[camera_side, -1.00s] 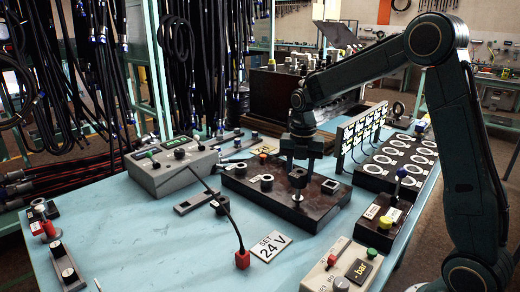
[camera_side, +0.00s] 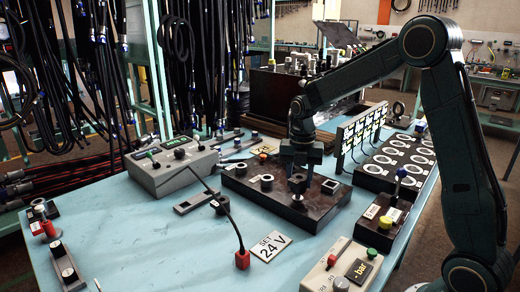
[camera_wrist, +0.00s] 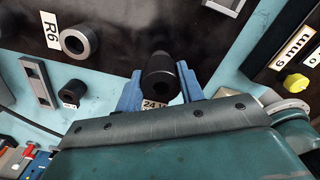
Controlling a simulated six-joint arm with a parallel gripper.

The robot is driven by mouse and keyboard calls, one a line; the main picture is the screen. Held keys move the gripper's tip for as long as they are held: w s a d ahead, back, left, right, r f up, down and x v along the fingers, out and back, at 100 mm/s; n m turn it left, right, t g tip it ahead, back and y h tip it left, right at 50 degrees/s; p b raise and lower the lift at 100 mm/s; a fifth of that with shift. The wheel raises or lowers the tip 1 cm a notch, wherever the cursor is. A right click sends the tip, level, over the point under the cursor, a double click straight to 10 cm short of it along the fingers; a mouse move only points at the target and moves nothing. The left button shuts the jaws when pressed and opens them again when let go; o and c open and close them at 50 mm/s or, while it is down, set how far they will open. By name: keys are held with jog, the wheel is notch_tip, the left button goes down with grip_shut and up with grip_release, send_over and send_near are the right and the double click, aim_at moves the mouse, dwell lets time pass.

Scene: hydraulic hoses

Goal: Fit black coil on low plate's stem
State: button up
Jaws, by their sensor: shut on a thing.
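My gripper (camera_side: 299,172) is shut on a black coil (camera_side: 298,186) over the front middle of the low dark plate (camera_side: 252,192). The coil looks roughly upright and sits very low over the plate.
A grey ring (camera_wrist: 78,42) beside an R6 label and a square ring (camera_side: 330,187) flank the coil. A slotted grey plate (camera_side: 195,202) and a small black ring (camera_side: 220,204) lie left. A 24 V card (camera_side: 271,246) lies in front. A panel rack (camera_side: 360,133) stands behind right.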

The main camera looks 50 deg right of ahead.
jog(key=shift+f, duration=1.15)
jog(key=o, duration=1.2)
jog(key=shift+r, duration=0.1)
notch_tip(320, 180, up, 14)
jog(key=shift+f, duration=0.2)
dwell(0.4)
